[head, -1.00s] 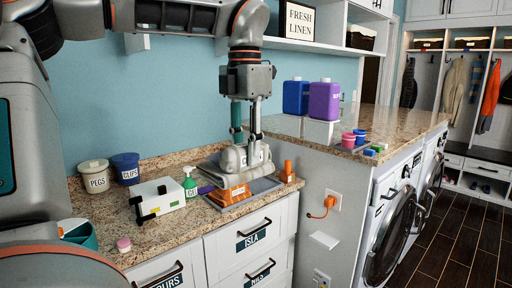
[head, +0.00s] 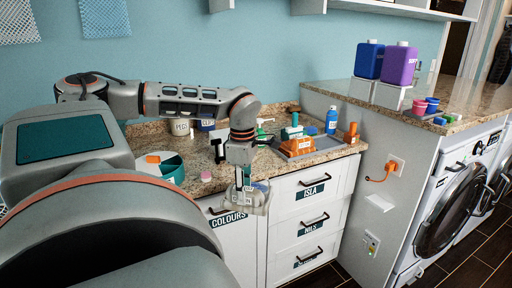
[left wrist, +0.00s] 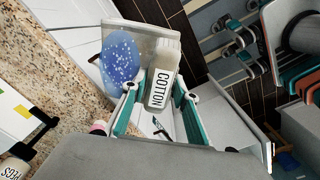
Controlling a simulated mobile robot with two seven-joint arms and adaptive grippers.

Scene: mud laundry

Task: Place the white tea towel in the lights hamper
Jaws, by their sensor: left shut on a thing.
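The towel hangs clear of the counter, above a front labelled COLOURS (head: 228,219). I see no hamper marked lights. My right gripper is not in view.
The granite counter holds a teal tub (head: 173,170), a pink piece (head: 206,176) near the edge, an orange cloth (head: 296,145) on a tray, a blue bottle (head: 331,120) and an orange bottle (head: 351,133). Drawers ISLA (head: 313,191) and NILS are shut. Floor shows at right.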

